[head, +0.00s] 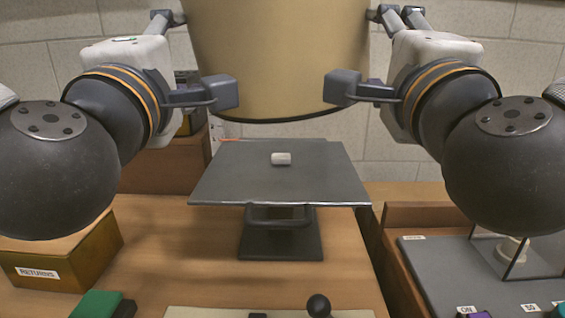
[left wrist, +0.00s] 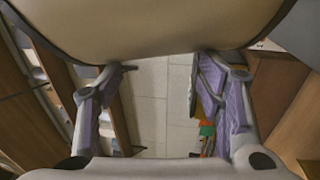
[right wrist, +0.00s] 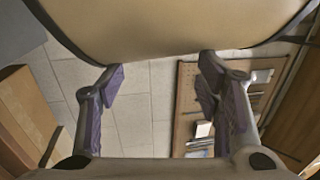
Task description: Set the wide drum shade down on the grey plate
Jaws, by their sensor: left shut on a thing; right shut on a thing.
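The wide drum shade (head: 280,60) is tan with a dark lower rim. It hangs upright between my two grippers, and its top is out of the head view. My left gripper (head: 196,58) is shut on its left side and my right gripper (head: 368,54) is shut on its right side. The shade's wall also fills the top of the left wrist view (left wrist: 150,25) and the right wrist view (right wrist: 160,28). The grey plate (head: 240,183) lies below on a dark stand, with a clear gap under the shade's rim. A small white cylinder (head: 281,158) lies on the plate.
A box labelled RETURNS (head: 65,255) stands at the left on the wooden table (head: 170,250). A green block (head: 97,304) and a black knob (head: 318,304) are at the front. A grey tray (head: 440,270) with a clear-sided case is at the right.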

